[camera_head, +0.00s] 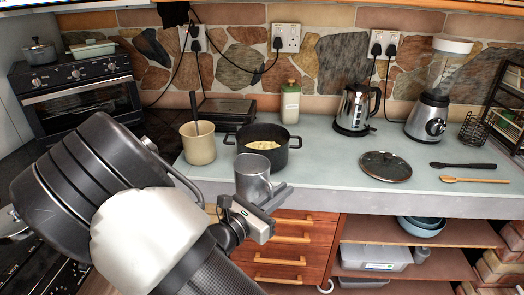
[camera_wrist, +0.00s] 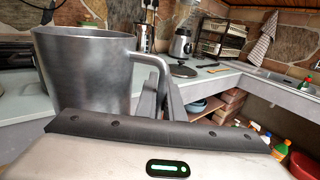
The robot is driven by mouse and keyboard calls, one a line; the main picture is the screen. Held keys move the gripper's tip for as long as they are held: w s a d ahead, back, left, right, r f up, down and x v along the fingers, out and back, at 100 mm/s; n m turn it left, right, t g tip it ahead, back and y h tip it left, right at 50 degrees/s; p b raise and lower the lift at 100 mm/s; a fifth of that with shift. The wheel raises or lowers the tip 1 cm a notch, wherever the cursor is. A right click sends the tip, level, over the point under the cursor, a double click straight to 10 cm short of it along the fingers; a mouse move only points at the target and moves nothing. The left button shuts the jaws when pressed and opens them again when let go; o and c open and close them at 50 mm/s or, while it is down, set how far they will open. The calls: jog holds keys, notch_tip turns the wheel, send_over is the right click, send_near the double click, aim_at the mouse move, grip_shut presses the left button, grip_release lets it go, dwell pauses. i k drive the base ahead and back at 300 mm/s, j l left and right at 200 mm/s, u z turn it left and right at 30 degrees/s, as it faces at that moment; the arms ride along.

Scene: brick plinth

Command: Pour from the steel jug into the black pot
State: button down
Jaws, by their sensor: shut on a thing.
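The steel jug (camera_head: 252,174) is held roughly upright near the counter's front edge, in front of the black pot. It fills the left of the wrist view (camera_wrist: 85,72), its handle to the right. My gripper (camera_head: 250,207) is shut on the jug's handle. The jug's contents are hidden. The black pot (camera_head: 279,158) stands open on the counter with pale food inside. The jug covers part of its front in the head view.
A beige crock (camera_head: 198,149) stands left of the pot and a green-capped bottle (camera_head: 290,104) behind it. A kettle (camera_head: 354,110), a blender (camera_head: 427,116), a glass lid (camera_head: 385,166) and two utensils are to the right. The counter between pot and lid is clear.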

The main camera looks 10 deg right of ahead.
aim_at(270, 140)
jog(key=i+j+z, duration=0.2)
jog(key=z, duration=0.2)
jog(key=i+j+z, duration=0.1)
jog(key=j+z, duration=0.35)
